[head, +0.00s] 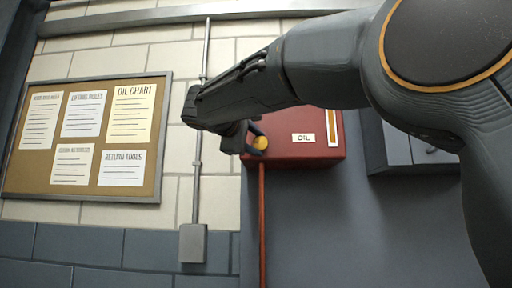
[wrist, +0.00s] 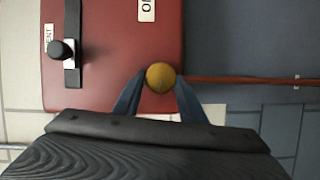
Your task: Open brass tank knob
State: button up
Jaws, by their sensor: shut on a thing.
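The brass knob (head: 260,143) is a round yellow knob low on the left side of the red oil tank (head: 310,154). It also shows in the wrist view (wrist: 160,77), near the tank's edge where a red pipe runs off. My gripper (head: 254,138) is at the knob, with its blue fingers on either side of it. In the wrist view my gripper (wrist: 160,92) is shut on the knob. The fingertips' contact surfaces are partly hidden by the knob.
A dark knob on a black bar (wrist: 62,50) sits on the tank beside a label partly reading "ENT". A red pipe (head: 262,220) runs down below the tank. A grey cabinet (head: 405,145) hangs at right. A notice board (head: 85,137) and grey conduit (head: 198,160) are at left.

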jog(key=shift+n, duration=0.5)
jog(key=o, duration=1.1)
jog(key=shift+c, duration=0.2)
jog(key=shift+b, duration=0.3)
jog(key=b+v, duration=0.2)
jog(key=v, duration=0.5)
jog(key=shift+s+a+f, duration=0.2)
jog(key=shift+s+a, duration=0.05)
jog(key=shift+s, duration=0.1)
